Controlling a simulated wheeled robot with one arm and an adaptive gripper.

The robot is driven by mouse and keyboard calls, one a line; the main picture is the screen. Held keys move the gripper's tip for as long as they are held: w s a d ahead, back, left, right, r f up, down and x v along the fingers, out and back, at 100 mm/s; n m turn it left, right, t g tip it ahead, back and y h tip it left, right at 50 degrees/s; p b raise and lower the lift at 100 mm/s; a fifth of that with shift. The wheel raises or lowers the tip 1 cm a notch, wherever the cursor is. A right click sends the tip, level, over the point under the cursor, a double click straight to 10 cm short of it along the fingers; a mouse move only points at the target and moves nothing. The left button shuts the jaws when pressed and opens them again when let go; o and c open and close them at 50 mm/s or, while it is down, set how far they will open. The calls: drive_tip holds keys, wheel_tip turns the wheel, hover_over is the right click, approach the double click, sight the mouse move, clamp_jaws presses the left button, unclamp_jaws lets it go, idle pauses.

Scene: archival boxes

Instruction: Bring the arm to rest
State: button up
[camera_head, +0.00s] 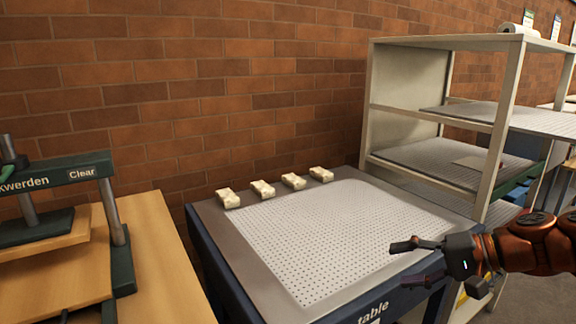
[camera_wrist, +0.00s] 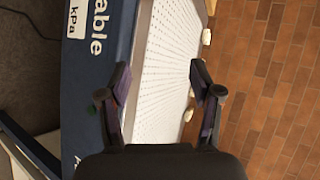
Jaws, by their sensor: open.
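My gripper (camera_head: 404,264) is open and empty, held out on my orange and black arm from the right, over the front right part of the perforated-top table (camera_head: 215,222).
Several small cream blocks (camera_head: 262,188) stand in a row along the table's back edge. A shelf unit (camera_head: 494,130) stands at the right, close to the table. A press-like frame (camera_head: 117,232) sits on a wooden bench (camera_head: 165,270) at the left. A brick wall (camera_head: 150,110) is behind.

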drive_tip(key=s+a+r+n+g+h+p, duration=0.45)
drive_tip(key=s+a+r+g+p, duration=0.2)
drive_tip(key=s+a+p, duration=0.55)
drive_tip(key=s+d+r+h+p, duration=0.3)
drive_tip(key=s+p, duration=0.4)
drive_tip(key=s+d+r+n+h+p, duration=0.1)
drive_tip(key=s+d+r+h+p, duration=0.2)
drive_tip(key=s+p, duration=0.4)
drive_tip(key=shift+d+r+g+h, duration=0.35)
drive_tip(key=shift+d+r+h, duration=0.1)
drive_tip(key=shift+h, duration=0.1)
